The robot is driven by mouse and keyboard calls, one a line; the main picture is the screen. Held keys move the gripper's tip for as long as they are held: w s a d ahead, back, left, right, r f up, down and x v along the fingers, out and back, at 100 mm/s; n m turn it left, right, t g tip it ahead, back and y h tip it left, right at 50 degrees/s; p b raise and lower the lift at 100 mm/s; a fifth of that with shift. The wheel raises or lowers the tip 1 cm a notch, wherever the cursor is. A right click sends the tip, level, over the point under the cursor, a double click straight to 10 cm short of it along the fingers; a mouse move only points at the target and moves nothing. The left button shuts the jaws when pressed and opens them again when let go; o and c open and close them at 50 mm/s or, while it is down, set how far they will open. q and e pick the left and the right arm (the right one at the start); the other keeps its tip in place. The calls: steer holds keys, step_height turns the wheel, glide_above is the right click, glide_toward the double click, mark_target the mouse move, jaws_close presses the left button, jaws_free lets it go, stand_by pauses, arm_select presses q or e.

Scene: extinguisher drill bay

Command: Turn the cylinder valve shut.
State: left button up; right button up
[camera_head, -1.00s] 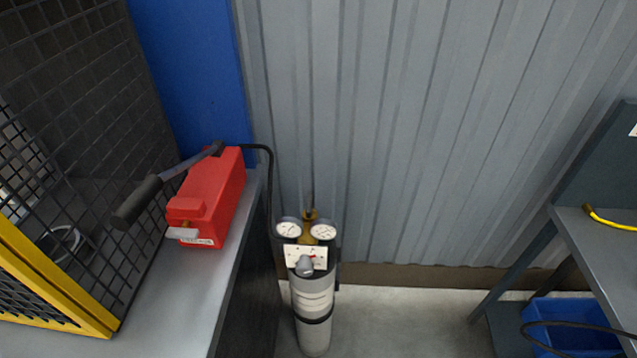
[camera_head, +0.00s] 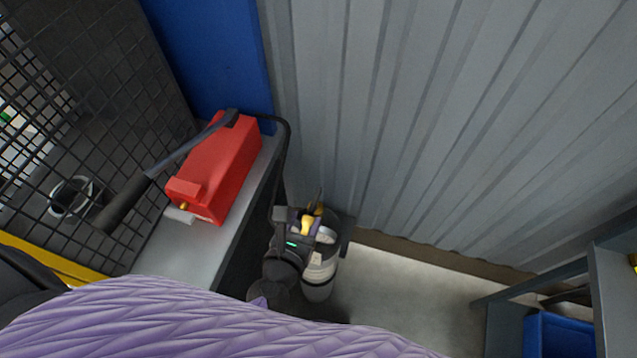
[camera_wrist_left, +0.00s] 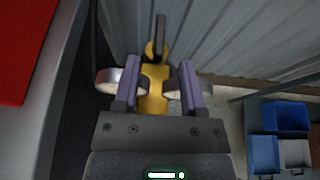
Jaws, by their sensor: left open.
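A grey gas cylinder (camera_head: 318,284) stands on the floor against the corrugated wall, beside the bench. Its brass valve body (camera_wrist_left: 154,88) lies between the two purple fingers of my left gripper (camera_wrist_left: 158,78) in the left wrist view. A dark upright piece (camera_wrist_left: 157,38), perhaps the valve's handle, rises beyond the fingertips. A round gauge (camera_wrist_left: 108,82) sits left of the brass. My left gripper (camera_head: 308,222) is open over the cylinder top in the head view and hides much of it. I cannot tell whether the fingers touch the brass. My right gripper is out of view.
A red box (camera_head: 225,168) with a long black-gripped lever stands on the grey bench (camera_head: 190,258) at left, by a wire mesh cage. A black hose runs down from it. A blue bin (camera_head: 560,338) is low at right. Bare floor lies between.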

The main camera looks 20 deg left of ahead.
mark_target(315, 200)
arm_select(q)
steer(key=b+x, duration=0.1)
steer(key=x, duration=0.6)
steer(key=shift+s+f, duration=0.1)
steer(key=shift+f, duration=0.05)
steer(key=shift+w+f+b, duration=0.1)
steer(key=shift+w+b, duration=0.2)
steer(key=shift+w, duration=0.1)
steer(key=shift+c, duration=0.6)
jaws_close()
